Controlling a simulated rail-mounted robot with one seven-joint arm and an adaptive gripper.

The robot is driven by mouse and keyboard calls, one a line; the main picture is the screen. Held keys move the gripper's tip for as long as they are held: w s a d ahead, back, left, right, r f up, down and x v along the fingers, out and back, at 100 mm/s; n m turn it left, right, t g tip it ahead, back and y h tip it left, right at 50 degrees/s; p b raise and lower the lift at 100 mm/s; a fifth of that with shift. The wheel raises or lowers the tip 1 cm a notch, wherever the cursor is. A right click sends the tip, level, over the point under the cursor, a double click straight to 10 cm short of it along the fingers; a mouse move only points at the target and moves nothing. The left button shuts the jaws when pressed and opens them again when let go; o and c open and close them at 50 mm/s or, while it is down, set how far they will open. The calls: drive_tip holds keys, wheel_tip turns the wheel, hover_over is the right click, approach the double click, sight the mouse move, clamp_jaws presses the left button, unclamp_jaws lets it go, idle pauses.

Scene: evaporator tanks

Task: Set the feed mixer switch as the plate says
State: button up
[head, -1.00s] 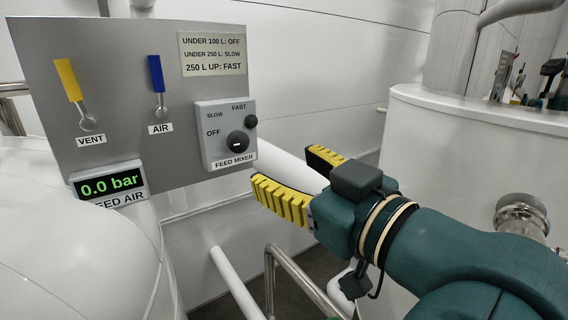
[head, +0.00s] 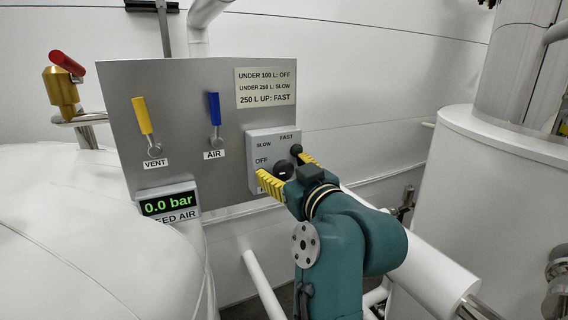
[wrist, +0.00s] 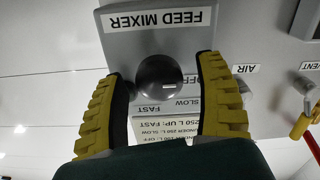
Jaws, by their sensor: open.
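The feed mixer switch (head: 283,170) is a round black knob on a grey box (head: 258,150), with OFF, SLOW and FAST around it. In the upside-down wrist view the knob (wrist: 158,78) has a small white mark on its OFF side. The plate (head: 266,87) reads under 100 L OFF, under 250 L SLOW, 250 L up FAST. My gripper (head: 283,166) is open at the box, one yellow finger on each side of the knob. In the wrist view both fingers of my gripper (wrist: 159,72) straddle the knob with gaps. The head view partly hides the FEED MIXER label.
The panel also holds a yellow VENT lever (head: 142,116), a blue AIR lever (head: 214,109) and a display (head: 168,204) reading 0.0 bar. A dark round part (head: 296,149) sits by FAST. White tanks stand left (head: 70,220) and right (head: 480,200). A red-handled brass valve (head: 62,92) is far left.

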drive_tip(key=c, duration=1.2)
drive_tip(key=shift+m, duration=0.4)
drive_tip(key=m+p, duration=0.2)
drive_tip(key=m, duration=0.2)
drive_tip(key=shift+r+p, duration=0.1)
drive_tip(key=shift+p, duration=0.25)
drive_tip(key=shift+m+p, duration=0.8)
drive_tip(key=shift+m, duration=1.2)
drive_tip(key=shift+f, duration=0.2)
drive_tip(key=o, duration=1.2)
drive_tip(key=shift+w, duration=0.1)
